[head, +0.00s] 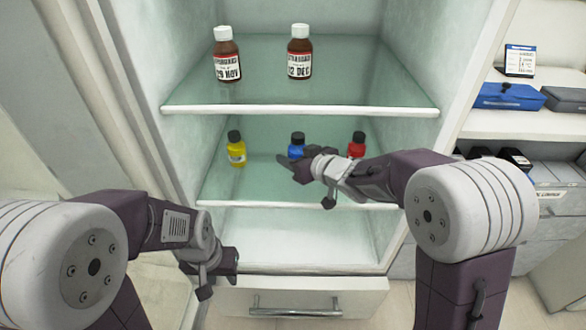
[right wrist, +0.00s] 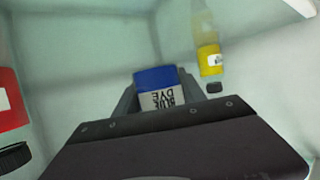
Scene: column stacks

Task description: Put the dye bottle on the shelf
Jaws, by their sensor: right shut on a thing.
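The blue dye bottle (head: 295,152), with a dark cap, is upright at the middle glass shelf (head: 270,175) of the cabinet, between a yellow bottle (head: 236,152) and a red bottle (head: 357,146). My right gripper (head: 294,167) is shut on it and partly covers it. In the right wrist view the blue bottle (right wrist: 158,101) sits between the fingers, its "BLUE DYE" label upside down in the picture. I cannot tell whether its base touches the shelf. My left gripper (head: 230,262) hangs low at the cabinet's front left, away from the bottles; its jaws are not clear.
Two brown labelled bottles (head: 227,58) (head: 299,58) stand on the upper shelf (head: 300,109), with free room to their right. The lowest compartment (head: 290,240) looks empty. A drawer (head: 305,297) is below.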

